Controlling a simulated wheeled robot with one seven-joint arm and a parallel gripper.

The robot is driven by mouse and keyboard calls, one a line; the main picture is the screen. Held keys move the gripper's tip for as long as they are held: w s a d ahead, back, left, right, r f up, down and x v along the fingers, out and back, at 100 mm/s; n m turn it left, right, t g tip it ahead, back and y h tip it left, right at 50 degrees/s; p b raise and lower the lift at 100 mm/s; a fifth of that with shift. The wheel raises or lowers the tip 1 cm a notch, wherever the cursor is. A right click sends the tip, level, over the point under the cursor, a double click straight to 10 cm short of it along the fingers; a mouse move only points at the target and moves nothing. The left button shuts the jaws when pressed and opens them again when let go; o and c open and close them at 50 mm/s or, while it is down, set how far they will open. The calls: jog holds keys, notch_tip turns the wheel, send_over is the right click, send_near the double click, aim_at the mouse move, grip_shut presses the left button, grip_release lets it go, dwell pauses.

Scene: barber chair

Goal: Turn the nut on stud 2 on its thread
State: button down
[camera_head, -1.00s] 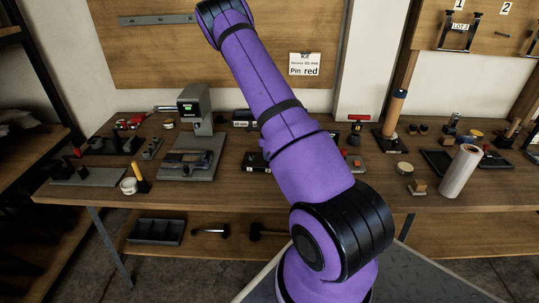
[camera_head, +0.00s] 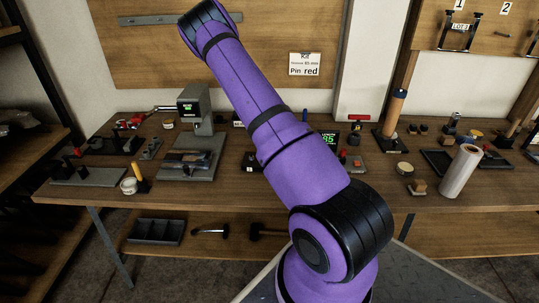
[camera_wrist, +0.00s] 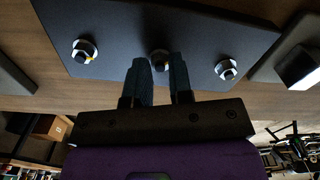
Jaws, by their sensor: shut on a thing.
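In the wrist view a dark plate (camera_wrist: 195,22) carries three studs in a row, each with a metal nut. No stud numbers are readable. My gripper does not show in the head view.
A card (camera_head: 306,64) on the back board reads "Pin red". My arm covers the bench middle.

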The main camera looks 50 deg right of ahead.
jog(key=m, duration=0.4)
jog(key=shift+m, duration=0.3)
jog(key=m, duration=0.4)
dwell(0.3)
jog(key=c, duration=1)
grip_release()
notch_tip(320, 180, up, 11)
jog(key=shift+f, duration=0.1)
